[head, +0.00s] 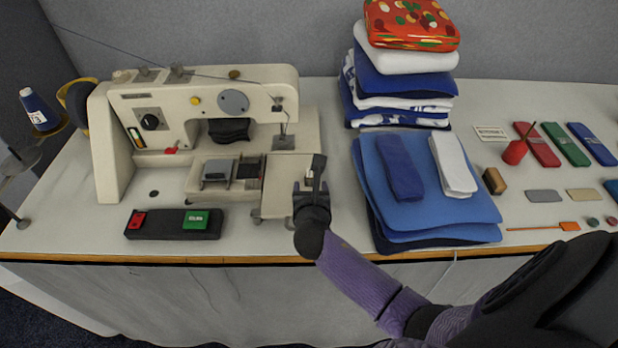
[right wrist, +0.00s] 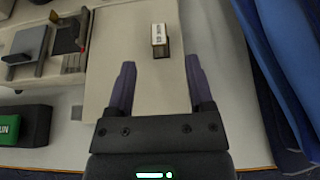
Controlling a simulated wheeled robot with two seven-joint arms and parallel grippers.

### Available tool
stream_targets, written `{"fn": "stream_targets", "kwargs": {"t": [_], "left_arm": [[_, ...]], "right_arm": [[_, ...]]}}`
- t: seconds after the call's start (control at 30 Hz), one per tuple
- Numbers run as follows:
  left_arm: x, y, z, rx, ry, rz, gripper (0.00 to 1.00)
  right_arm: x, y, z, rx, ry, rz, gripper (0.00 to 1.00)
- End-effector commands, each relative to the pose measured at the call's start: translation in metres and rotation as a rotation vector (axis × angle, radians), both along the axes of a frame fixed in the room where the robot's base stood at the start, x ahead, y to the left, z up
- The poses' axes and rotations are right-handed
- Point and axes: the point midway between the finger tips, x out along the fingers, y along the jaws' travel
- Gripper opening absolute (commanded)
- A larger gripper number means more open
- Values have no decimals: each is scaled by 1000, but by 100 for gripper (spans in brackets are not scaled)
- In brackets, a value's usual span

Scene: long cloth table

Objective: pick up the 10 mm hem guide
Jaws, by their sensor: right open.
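The hem guide is a small block with a white label on top and a tan-brown side; in the right wrist view the hem guide (right wrist: 159,41) lies on the pale extension plate (right wrist: 120,32) of the sewing machine. The label print is too small to read surely. My right gripper (right wrist: 160,64) is open and empty, its two fingers pointing at the block, which sits just beyond the fingertips and about midway between them. In the head view my right gripper (head: 311,187) is over the plate's right part, and the hem guide (head: 309,174) shows small at the fingers. My left gripper is not in view.
The cream sewing machine (head: 215,95) stands behind and left. A black control box (head: 173,224) with red and green buttons is at the front left. Blue folded cloths (head: 455,205) lie close on the right, a taller cloth stack (head: 405,85) behind. Small tools lie far right.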

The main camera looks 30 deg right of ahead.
Motion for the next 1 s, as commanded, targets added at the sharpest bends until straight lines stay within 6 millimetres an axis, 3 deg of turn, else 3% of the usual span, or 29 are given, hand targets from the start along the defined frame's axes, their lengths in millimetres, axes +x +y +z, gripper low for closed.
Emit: {"fn": "stream_targets", "kwargs": {"t": [0.2,0.47,0.8,1.0], "left_arm": [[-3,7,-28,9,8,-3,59],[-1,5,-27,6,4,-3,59],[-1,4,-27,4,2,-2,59],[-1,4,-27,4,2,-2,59]], "right_arm": [[34,-20,-20,2,0,-2,68],[39,-23,-18,2,0,0,68],[39,-23,-18,4,0,0,0],[39,-23,-18,4,0,0,0]]}}
